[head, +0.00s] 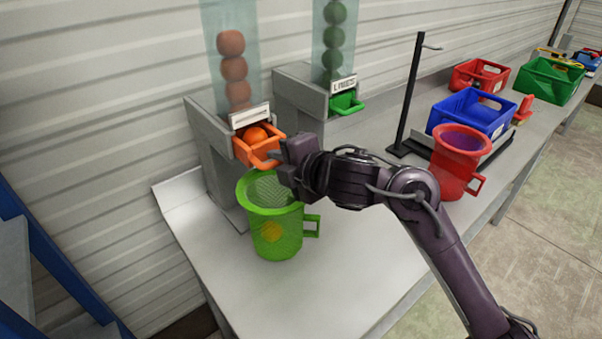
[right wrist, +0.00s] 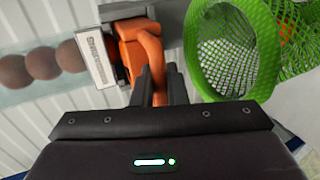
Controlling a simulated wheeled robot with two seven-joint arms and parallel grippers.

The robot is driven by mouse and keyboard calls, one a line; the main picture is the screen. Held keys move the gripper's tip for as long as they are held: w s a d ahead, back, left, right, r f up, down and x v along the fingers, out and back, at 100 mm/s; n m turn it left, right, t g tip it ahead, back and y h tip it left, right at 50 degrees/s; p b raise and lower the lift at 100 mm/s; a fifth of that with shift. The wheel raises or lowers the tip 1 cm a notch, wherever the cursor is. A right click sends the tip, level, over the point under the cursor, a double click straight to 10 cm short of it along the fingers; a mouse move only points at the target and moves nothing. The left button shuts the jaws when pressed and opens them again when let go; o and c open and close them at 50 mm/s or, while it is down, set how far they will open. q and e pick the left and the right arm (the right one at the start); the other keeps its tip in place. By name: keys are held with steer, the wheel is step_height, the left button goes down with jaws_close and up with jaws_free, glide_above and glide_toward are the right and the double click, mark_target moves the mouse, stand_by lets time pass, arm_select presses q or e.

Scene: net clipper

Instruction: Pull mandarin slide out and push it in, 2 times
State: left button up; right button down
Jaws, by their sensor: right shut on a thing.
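The orange mandarin slide (head: 243,152) is at the foot of the left clear tube and sticks out toward me, with an orange fruit (head: 256,136) in it. My right gripper (head: 279,160) is at the front of the slide. In the right wrist view, my right gripper (right wrist: 158,88) is shut on the slide's orange handle (right wrist: 154,62). The green mesh basket (head: 277,230) stands upright on the table below the slide, with an orange fruit (head: 271,231) showing through its wall. My left gripper is not in view.
The limes dispenser with its green slide (head: 346,104) stands to the right. A black stand (head: 407,100), a red basket (head: 455,165) and a blue crate (head: 475,112) are further right. The front of the table (head: 310,290) is clear.

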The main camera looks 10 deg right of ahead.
mark_target(266, 149)
steer(key=s+d, duration=0.1)
steer(key=s, duration=0.1)
steer(key=s+d+p, duration=0.1)
steer(key=s+d, duration=0.1)
steer(key=shift+s+d, duration=0.1)
steer(key=shift+s, duration=0.2)
steer(key=shift+w, duration=0.15)
stand_by(0.7)
steer(key=shift+w+a+f+b, duration=0.1)
steer(key=shift+w+a+b, duration=0.2)
steer(key=shift+w+a, duration=0.9)
steer(key=shift+w+a+r+b, duration=0.1)
steer(key=shift+w+a+b, duration=0.45)
steer(key=shift+w, duration=1.1)
steer(key=shift+w+a+f+b, duration=0.1)
steer(key=shift+w+a, duration=1.05)
steer(key=shift+w, duration=0.25)
steer(key=c, duration=1.4)
jaws_free()
steer(key=shift+d, duration=0.1)
